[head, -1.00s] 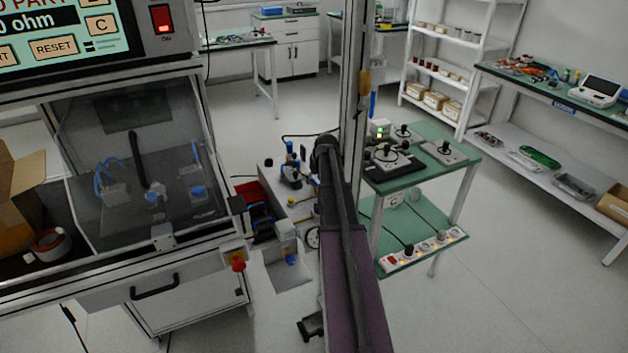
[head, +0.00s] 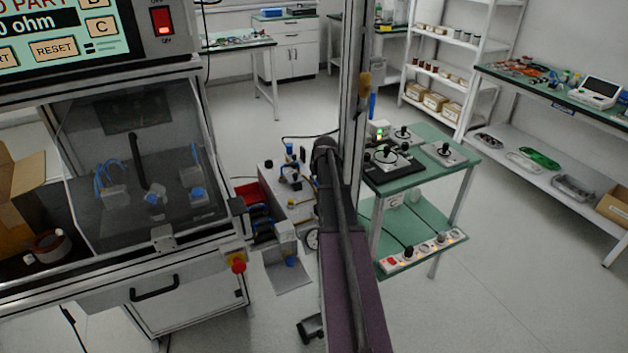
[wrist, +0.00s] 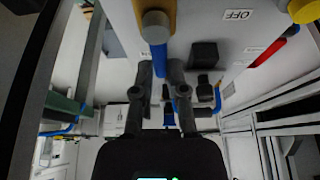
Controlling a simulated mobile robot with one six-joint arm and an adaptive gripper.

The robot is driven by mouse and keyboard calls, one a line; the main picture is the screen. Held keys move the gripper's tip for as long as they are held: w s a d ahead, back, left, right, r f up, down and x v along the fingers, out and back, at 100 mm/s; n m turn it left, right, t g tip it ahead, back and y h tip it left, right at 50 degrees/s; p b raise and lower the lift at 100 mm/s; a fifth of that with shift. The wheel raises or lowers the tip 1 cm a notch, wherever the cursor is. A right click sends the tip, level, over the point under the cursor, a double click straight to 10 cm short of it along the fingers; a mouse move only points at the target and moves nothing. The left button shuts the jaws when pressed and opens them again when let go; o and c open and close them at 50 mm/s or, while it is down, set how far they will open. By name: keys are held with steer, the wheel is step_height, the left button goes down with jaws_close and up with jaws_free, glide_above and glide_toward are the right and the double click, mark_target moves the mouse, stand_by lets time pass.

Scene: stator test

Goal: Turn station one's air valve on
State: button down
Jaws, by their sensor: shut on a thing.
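In the wrist view, a blue lever (wrist: 158,58) hangs below a grey round hub (wrist: 155,28) on a yellow-brown mount, against a pale panel. My gripper (wrist: 160,70) has its two dark fingertips closed on the lower part of this blue lever. The lever points toward my gripper. A label reading OFF (wrist: 237,15) is on the panel to the right of the hub. In the head view, the pale equipment panel (head: 270,172) with small fittings stands just left of my arm. My gripper is hard to make out there, and the lever cannot be told apart.
A test cabinet (head: 165,238) with a red stop button (head: 238,266) stands close on the left. A green-topped table (head: 455,172) with joystick-like devices stands to the right. In the wrist view, a black block (wrist: 203,54) and a red part (wrist: 268,53) lie right of the lever.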

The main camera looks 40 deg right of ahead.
steer(key=c, duration=0.7)
jaws_free()
